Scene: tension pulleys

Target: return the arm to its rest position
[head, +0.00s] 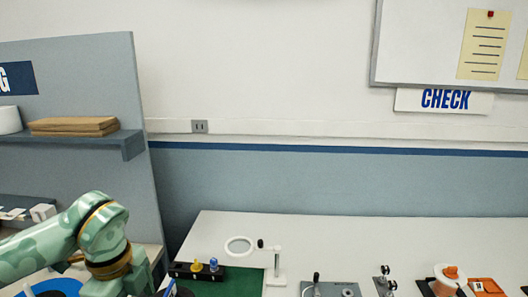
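My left arm, pale green with brown-gold joint rings, comes in from the left and bends downward at the lower left of the head view. Its lower end runs out of the bottom of the picture, so my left gripper is out of sight. My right arm and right gripper do not show in this view.
A white table (330,238) fills the lower right. On it are a green mat (238,279), a magnifier on a stand (239,246), a black holder with yellow and blue knobs (196,270), metal fixtures (332,289) and an orange-white spool (450,280). A grey partition (90,75) with a shelf (134,144) stands left.

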